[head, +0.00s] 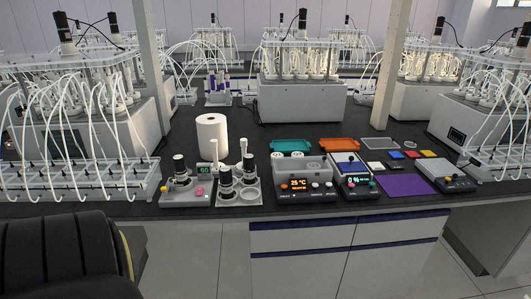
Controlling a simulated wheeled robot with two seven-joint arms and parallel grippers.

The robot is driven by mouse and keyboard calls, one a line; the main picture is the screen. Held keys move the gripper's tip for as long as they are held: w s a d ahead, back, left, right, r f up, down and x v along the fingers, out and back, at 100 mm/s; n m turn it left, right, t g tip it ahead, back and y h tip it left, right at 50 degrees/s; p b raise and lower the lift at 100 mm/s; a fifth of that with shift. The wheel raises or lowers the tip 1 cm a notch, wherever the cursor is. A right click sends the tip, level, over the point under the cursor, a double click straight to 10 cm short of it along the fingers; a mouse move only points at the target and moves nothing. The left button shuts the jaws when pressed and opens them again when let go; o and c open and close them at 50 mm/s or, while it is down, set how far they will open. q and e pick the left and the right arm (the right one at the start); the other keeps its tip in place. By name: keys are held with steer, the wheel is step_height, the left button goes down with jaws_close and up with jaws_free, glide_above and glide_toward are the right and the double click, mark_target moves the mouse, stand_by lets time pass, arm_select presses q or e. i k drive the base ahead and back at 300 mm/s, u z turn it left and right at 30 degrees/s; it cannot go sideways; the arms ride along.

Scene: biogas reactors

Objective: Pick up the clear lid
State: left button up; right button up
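A flat, see-through rectangular piece with a pale rim (380,143) lies on the dark bench, right of the orange tray; it looks like the clear lid, but it is small and I cannot be sure. A grey box-shaped device with a lit 25 °C display (302,186) stands at the bench's front; its top looks greyish, and I cannot tell whether a clear cover is on it. Neither of my grippers is in view.
A teal tray (291,146), an orange tray (339,145), a paper roll (212,137), a 0 % device (356,187) and a purple mat (404,186) crowd the bench (250,213). Tubed reactor units (82,180) flank both sides. Small coloured blocks lie right of centre.

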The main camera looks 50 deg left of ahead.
mark_target(320, 163)
steer(key=u, duration=0.75)
steer(key=i, duration=1.25)
steer(key=u, duration=1.05)
